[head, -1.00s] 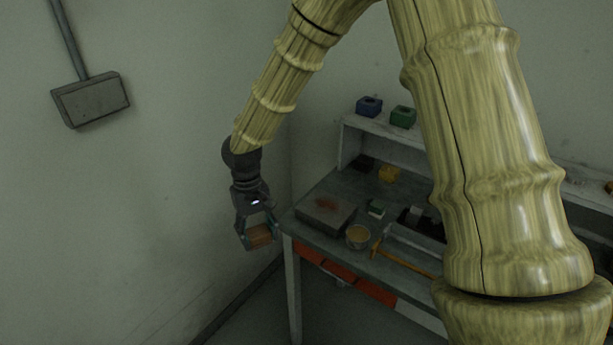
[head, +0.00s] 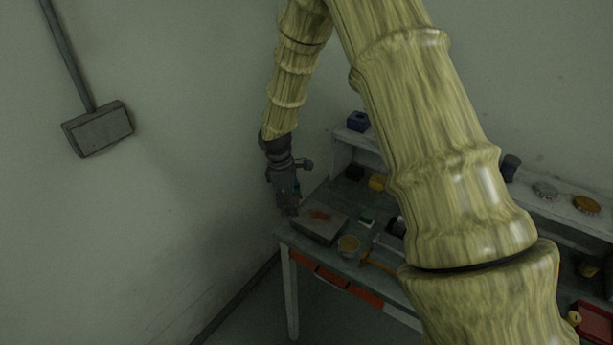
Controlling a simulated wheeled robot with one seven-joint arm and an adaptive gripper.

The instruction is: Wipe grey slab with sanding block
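The grey slab (head: 335,231) lies flat on the left end of the workbench, with a reddish-brown stain on its top. My gripper (head: 289,208) points down at the slab's left back corner, seen side-on. The brown sanding block shows between its fingers in the earlier head view. Now the fingers hide the block, and nothing shows it dropped. I cannot tell whether the block touches the slab.
The workbench (head: 284,236) has its left edge close by the gripper. A round tin (head: 348,246) and a small green-and-white block (head: 367,219) stand right of the slab. A yellow box (head: 377,183) and a blue box (head: 358,121) are behind. My arm hides the bench's middle.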

